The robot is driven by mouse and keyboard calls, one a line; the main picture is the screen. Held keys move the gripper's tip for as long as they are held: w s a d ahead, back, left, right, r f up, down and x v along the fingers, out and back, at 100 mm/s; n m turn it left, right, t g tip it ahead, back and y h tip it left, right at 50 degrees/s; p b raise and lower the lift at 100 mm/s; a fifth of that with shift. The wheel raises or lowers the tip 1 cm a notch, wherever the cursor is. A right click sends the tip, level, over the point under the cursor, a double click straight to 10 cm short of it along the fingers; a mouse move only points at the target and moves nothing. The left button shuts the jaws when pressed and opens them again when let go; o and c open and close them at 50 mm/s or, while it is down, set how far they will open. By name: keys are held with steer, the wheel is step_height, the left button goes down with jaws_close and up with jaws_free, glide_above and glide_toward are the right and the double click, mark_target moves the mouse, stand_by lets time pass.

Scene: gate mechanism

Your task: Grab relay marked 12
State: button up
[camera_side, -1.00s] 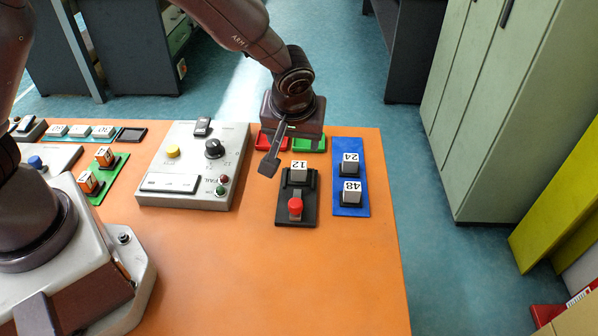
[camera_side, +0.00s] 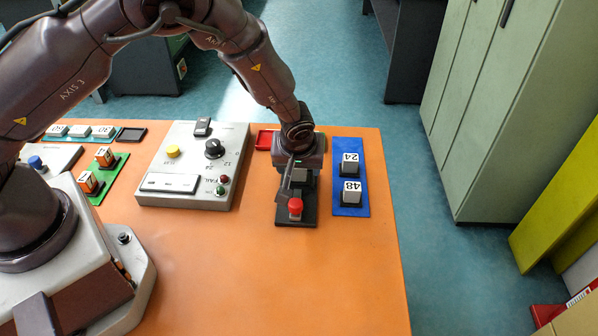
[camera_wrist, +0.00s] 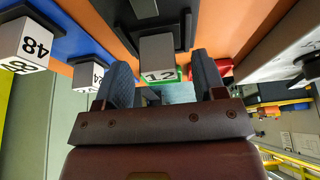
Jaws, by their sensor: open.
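The relay marked 12 is a grey-white block (camera_wrist: 158,55) on a black base (camera_side: 283,214) with a red button (camera_side: 295,206). In the wrist view it lies between the two fingers of my gripper (camera_wrist: 160,82), which is open, with a finger on each side. In the side view my gripper (camera_side: 296,176) is low over the black base and hides most of the relay. I cannot tell whether the fingers touch it.
A blue plate (camera_side: 351,208) with relays marked 24 (camera_side: 350,160) and 48 (camera_side: 350,190) stands close to the right. A grey control panel (camera_side: 180,203) stands to the left. A red tray (camera_side: 264,140) lies behind. The table front is clear.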

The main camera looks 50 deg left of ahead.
steer(key=shift+w+a+f, duration=0.15)
steer(key=shift+f, duration=0.45)
steer(key=c, duration=1)
steer(key=shift+r, duration=0.15)
steer(key=shift+c, duration=0.2)
